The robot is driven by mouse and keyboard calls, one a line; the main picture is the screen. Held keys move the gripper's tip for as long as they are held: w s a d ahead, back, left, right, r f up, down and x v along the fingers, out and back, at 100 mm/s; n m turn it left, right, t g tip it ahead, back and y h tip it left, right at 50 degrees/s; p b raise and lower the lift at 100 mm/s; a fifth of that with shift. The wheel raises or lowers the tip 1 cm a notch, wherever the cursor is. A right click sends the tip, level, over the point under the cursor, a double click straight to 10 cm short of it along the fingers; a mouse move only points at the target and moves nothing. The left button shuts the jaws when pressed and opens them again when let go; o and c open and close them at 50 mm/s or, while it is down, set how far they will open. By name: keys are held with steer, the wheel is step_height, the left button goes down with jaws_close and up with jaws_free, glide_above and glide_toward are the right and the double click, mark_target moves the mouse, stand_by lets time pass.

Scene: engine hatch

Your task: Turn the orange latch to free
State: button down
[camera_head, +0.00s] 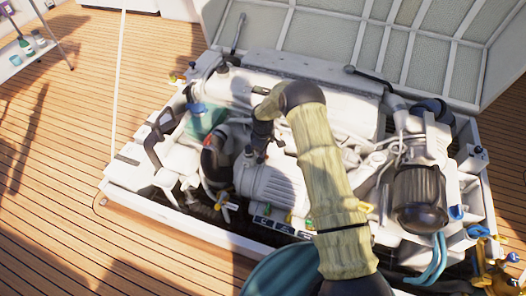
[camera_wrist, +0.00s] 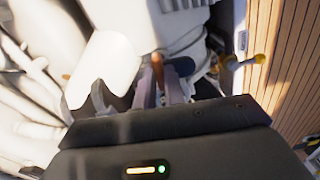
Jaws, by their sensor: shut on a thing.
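The orange latch (camera_wrist: 157,64) shows in the wrist view as a small orange-brown piece rising between the fingertips. My gripper (camera_wrist: 161,88) is shut on it, with a finger on either side. Its lower part is hidden by the fingers. In the head view my gripper (camera_head: 256,153) reaches down into the middle of the engine, above a ribbed pale housing (camera_head: 270,187). I cannot make out the latch there; the gripper and arm cover that spot.
White engine parts crowd close around the gripper. A black hose (camera_head: 214,160) stands to its left. A yellow-handled valve (camera_head: 227,207) sits lower left and shows in the wrist view (camera_wrist: 258,59). The raised hatch lid (camera_head: 385,40) is behind.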

steer(key=shift+a+n, duration=0.1)
steer(key=shift+n, duration=0.5)
steer(key=c, duration=1.5)
jaws_free()
step_height(320, 180, up, 17)
steer(key=p, duration=0.2)
steer(key=shift+r+p, duration=0.2)
steer(key=shift+p, duration=0.2)
